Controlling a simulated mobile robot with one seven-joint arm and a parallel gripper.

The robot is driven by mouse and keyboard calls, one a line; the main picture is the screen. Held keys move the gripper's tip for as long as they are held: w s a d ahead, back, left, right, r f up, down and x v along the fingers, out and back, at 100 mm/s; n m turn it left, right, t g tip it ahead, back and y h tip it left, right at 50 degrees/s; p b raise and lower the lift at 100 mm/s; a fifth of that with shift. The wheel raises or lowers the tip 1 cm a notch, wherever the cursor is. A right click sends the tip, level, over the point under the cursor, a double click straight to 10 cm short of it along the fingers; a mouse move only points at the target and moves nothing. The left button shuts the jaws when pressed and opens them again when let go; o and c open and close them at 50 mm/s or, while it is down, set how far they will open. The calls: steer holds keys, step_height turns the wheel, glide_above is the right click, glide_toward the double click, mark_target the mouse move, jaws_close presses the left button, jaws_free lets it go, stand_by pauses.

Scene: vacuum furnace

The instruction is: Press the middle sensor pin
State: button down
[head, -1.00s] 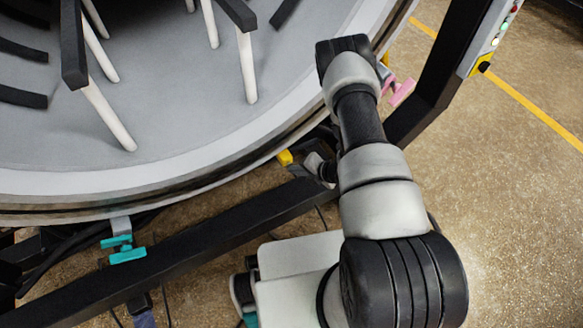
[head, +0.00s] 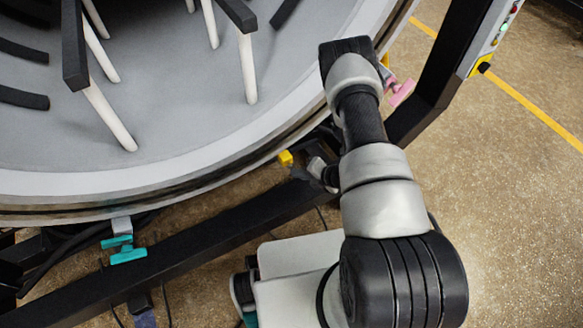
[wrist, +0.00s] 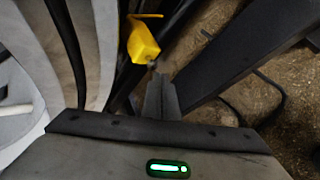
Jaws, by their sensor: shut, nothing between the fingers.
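The middle sensor is a yellow block (head: 286,158) under the furnace's round rim, between a teal one on the left and a pink one on the right. In the wrist view the yellow block (wrist: 143,44) is just beyond my fingertips. A small pin (wrist: 152,65) sticks out from its near end. My gripper (wrist: 158,78) is shut and empty, its tips very close to the pin; I cannot tell whether they touch. In the head view my arm hides much of the gripper.
The teal sensor (head: 124,250) hangs under the rim at left, the pink one (head: 401,92) at right beside my arm. A black frame beam (head: 200,235) runs below the rim. A black post (head: 440,75) rises at right. Dark cables run beneath the furnace.

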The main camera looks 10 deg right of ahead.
steer(key=s+d+p, duration=0.1)
steer(key=s+d, duration=0.1)
steer(key=s, duration=0.4)
stand_by(0.3)
